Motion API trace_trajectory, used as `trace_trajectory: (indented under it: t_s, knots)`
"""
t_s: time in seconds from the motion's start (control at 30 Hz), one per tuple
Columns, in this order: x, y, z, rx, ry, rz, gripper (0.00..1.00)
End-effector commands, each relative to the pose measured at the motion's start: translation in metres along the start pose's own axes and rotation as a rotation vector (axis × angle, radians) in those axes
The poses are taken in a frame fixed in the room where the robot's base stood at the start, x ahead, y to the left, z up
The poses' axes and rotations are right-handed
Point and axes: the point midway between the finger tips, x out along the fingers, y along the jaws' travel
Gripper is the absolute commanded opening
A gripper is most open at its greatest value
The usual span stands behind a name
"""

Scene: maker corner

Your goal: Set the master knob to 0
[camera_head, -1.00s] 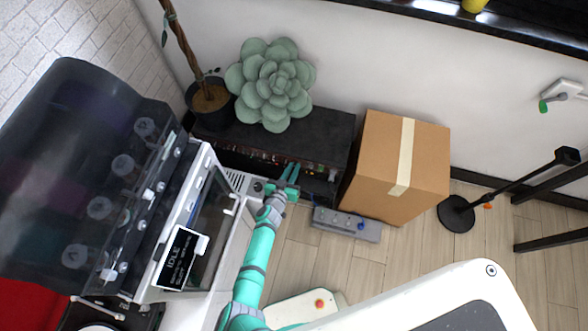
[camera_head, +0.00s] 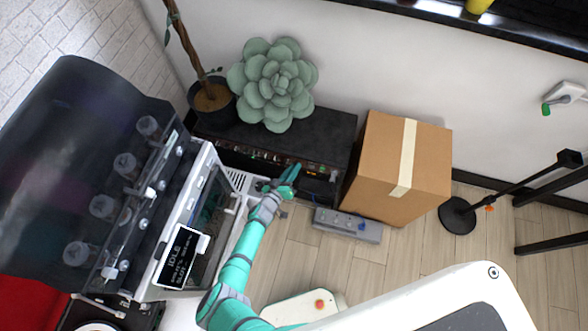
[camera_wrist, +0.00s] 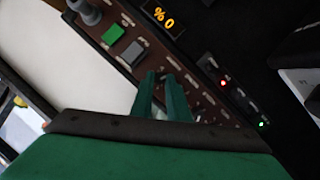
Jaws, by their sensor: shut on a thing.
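In the wrist view a reddish-brown control panel (camera_wrist: 190,85) runs diagonally, with a lit orange display (camera_wrist: 164,17) reading "% 0". A grey knob (camera_wrist: 88,11) stands at its upper left. I cannot read which control is labelled master. My gripper (camera_wrist: 161,78) has its teal fingers close together against the panel, shut on a small control mostly hidden between the tips. In the head view my gripper (camera_head: 293,169) is at the front of the low black unit (camera_head: 325,130) that bears the panel.
A green button (camera_wrist: 113,34) and a grey button (camera_wrist: 132,53) sit beside the fingers. A plant (camera_head: 275,85) stands on the unit. A cardboard box (camera_head: 385,170) is to its right, a grey floor box (camera_head: 348,225) in front. A white machine (camera_head: 215,165) is close on the left.

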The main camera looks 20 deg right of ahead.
Motion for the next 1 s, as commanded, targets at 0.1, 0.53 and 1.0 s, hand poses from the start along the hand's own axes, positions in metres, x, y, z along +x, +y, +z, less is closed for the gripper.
trace_trajectory:
  t_s: [0.1,0.53,1.0]
  knots:
    - [-0.001,-0.003,0.004,0.002,-0.007,-0.007,0.0]
    - [0.0,-0.001,0.002,0.002,-0.004,-0.002,0.34]
    - [-0.027,0.0,0.001,0.003,-0.002,-0.001,0.34]
